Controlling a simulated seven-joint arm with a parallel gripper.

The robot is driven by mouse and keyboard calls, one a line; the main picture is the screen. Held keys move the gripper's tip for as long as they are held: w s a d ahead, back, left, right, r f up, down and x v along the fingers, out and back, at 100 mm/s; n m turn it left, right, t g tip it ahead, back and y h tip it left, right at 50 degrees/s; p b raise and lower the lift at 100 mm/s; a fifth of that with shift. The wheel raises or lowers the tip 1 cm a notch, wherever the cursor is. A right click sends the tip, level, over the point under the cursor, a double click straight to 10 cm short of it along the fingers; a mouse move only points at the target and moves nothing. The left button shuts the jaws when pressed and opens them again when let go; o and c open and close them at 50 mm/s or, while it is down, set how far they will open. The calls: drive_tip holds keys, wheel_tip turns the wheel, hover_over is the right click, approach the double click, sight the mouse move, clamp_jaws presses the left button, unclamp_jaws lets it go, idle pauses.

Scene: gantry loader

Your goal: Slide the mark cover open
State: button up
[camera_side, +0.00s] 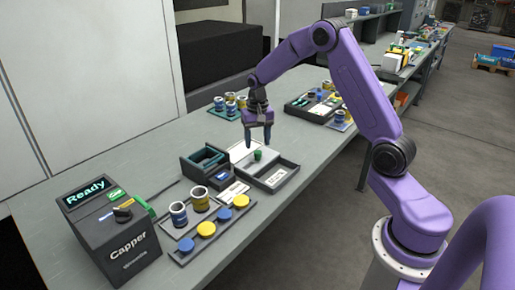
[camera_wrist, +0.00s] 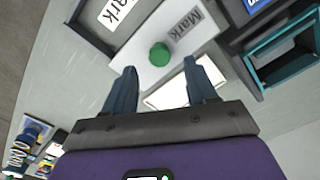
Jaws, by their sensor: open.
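The mark cover (camera_wrist: 151,30) is a pale plate with a round green knob (camera_wrist: 159,54) and a grey "Mark" label (camera_wrist: 185,24) in the wrist view. In the side view the knob (camera_side: 258,155) stands on the pale plate at the back of a dark tray (camera_side: 284,178). My gripper (camera_side: 258,144) points down above the knob, fingers apart and empty. In the wrist view its fingertips (camera_wrist: 160,68) lie either side of and just short of the knob. I cannot tell the exact height gap.
The Capper box (camera_side: 112,235) reads "Ready" at the front left. A dark box with teal edges (camera_side: 207,160) is left of the cover. Another tray (camera_side: 313,103) lies farther back.

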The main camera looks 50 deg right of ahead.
sight(257, 151)
drive_tip(key=shift+f, duration=1.75)
clamp_jaws()
drive_tip(key=shift+s, duration=4.5)
unclamp_jaws()
drive_tip(key=shift+r, duration=0.1)
wheel_tip(257, 151, up, 17)
drive_tip(key=shift+r, duration=0.15)
